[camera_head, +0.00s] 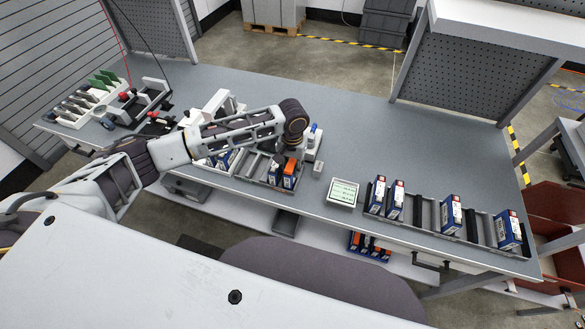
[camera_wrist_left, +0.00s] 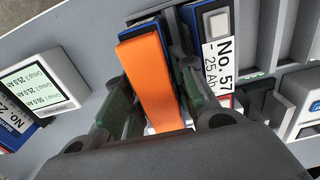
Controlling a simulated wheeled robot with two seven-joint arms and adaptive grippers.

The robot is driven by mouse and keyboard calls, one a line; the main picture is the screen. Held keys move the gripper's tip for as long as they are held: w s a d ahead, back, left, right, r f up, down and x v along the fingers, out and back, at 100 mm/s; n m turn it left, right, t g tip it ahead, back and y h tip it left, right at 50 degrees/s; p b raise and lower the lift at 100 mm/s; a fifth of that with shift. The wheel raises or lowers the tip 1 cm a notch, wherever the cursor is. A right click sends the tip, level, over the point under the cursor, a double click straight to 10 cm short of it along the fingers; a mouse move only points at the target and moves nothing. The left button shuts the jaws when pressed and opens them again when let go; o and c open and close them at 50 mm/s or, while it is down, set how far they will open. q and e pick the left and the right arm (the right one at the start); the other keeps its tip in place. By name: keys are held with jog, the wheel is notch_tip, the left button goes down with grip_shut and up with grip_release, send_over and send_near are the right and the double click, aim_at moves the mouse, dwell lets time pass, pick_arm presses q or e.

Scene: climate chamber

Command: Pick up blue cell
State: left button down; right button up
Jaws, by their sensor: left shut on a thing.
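A blue cell with a broad orange strip (camera_wrist_left: 152,80) is between the two fingers of my left gripper (camera_wrist_left: 156,88) in the left wrist view, and the gripper is shut on it. Close beside it stands another blue cell (camera_wrist_left: 211,38), labelled "No. 57 - 25 Ah". In the head view my left gripper (camera_head: 292,151) reaches down over a grey tray (camera_head: 254,170), where the orange-marked cell (camera_head: 290,174) and its neighbour (camera_head: 274,172) stand upright. The wrist partly hides the fingers. I cannot tell whether the held cell is clear of the tray. My right gripper is not in view.
A small display (camera_head: 343,191) stands to the right of the tray. Beyond it a long grey rack (camera_head: 425,214) holds several blue-and-white cells with free slots between them. White trays and devices stand at the left. The back right of the bench (camera_head: 400,140) is clear.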

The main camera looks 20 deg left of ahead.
pick_arm(q)
notch_tip(320, 180, up, 9)
dwell(0.5)
dwell(0.6)
